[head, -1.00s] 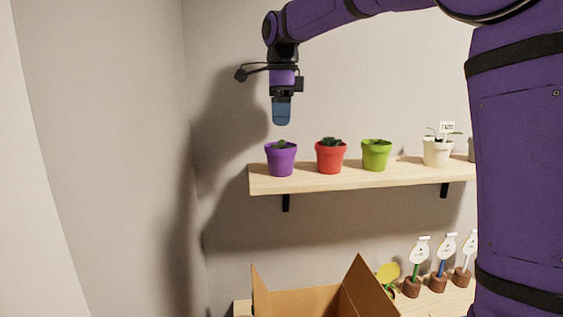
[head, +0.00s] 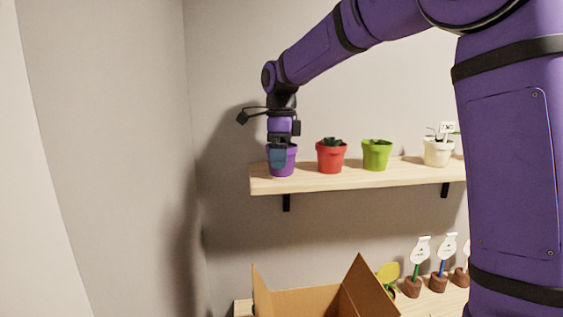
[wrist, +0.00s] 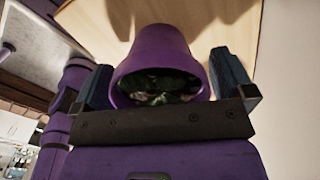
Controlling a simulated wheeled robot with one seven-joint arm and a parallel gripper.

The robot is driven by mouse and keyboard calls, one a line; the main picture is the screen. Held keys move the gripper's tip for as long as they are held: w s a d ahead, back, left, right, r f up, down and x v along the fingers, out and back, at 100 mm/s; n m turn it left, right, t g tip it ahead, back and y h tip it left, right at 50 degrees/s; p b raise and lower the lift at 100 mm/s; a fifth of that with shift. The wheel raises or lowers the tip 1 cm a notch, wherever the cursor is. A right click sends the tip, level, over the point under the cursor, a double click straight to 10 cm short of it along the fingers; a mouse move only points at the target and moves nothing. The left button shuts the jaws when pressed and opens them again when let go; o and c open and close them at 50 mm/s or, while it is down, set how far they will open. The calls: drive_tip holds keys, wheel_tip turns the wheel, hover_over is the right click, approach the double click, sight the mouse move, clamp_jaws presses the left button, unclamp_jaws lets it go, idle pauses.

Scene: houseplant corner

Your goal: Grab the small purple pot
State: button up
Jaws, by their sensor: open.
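The small purple pot (head: 290,163) stands upright at the left end of the wooden shelf. My gripper (head: 279,158) is lowered over it from above, and a finger hides part of the pot's front. In the wrist view the purple pot (wrist: 160,58) with dark green leaves inside lies between the two fingers of my gripper (wrist: 166,80). The fingers are open, one on either side of the pot.
A red pot (head: 331,157) stands to the right on the shelf (head: 350,182), then a green pot (head: 376,155) and a white pot (head: 437,153). An open cardboard box (head: 312,301) is below. Bare wall lies to the left.

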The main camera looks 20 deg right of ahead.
drive_tip(key=shift+f, duration=0.45)
